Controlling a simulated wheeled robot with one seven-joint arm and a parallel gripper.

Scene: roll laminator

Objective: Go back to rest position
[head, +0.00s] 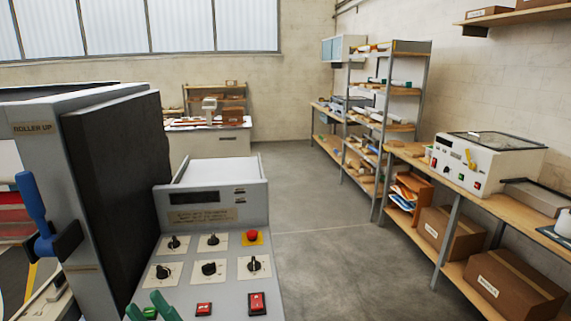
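The roll laminator's control panel (213,246) stands at the lower left, with several black rotary knobs, a red emergency button (252,237) on a yellow plate and red push buttons (257,303). A green push button (150,313) shows at the lower edge. Two teal-green fingertips, which look like my gripper (149,306), reach in from the bottom edge over the panel by the green button. They are apart, with nothing visible held between them. The rest of the gripper and arm is out of frame. A blue lever (34,205) sits on the grey side housing under a "ROLLER UP" label.
A dark side panel (115,185) rises left of the controls. On the right, a long workbench (480,195) holds a white machine (487,160), with cardboard boxes (450,235) on its lower shelf. Shelving (408,90) stands farther back. The grey floor (325,220) between is clear.

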